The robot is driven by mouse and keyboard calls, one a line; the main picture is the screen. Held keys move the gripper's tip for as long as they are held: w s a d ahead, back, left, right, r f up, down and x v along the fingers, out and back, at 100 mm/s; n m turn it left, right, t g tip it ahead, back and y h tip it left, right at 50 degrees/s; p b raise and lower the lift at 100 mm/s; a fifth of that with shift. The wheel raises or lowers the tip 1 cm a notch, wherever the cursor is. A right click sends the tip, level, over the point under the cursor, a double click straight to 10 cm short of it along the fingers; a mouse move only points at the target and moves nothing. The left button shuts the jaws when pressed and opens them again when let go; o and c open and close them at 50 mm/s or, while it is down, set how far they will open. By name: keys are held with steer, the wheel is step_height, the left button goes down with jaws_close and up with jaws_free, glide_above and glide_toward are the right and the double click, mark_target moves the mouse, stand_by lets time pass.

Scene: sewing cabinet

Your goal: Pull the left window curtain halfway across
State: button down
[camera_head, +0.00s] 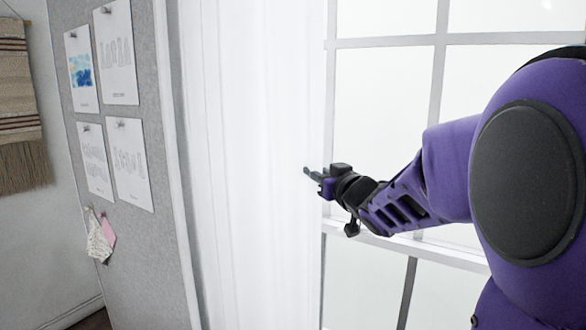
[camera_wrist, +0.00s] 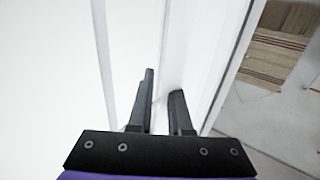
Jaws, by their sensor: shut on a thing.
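The left window curtain (camera_head: 255,120) is a white, sheer panel that hangs in soft vertical folds at the left side of the window (camera_head: 385,100). My gripper (camera_head: 312,176) reaches in from the right and is at the curtain's right edge, about mid-height in the head view. In the wrist view, the two dark fingers of my gripper (camera_wrist: 163,85) point forward with white curtain cloth (camera_wrist: 182,50) between and beyond them. The fingers are shut on the curtain's edge. The exact pinch of cloth is hard to make out, white on white.
A grey pinboard (camera_head: 160,235) with several pinned sheets stands left of the curtain. A woven wall hanging (camera_head: 18,110) is at the far left. Window bars (camera_head: 440,50) and a sill-height rail (camera_head: 450,255) lie right of the curtain, behind my arm.

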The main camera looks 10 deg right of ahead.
steer(key=s+d+p, duration=0.1)
steer(key=s+d, duration=0.4)
steer(key=d, duration=0.1)
steer(key=shift+d+p, duration=0.15)
steer(key=shift+p, duration=0.2)
steer(key=shift+s, duration=0.1)
steer(key=c, duration=0.8)
jaws_free()
steer(key=shift+c, duration=0.2)
steer(key=shift+s, duration=0.1)
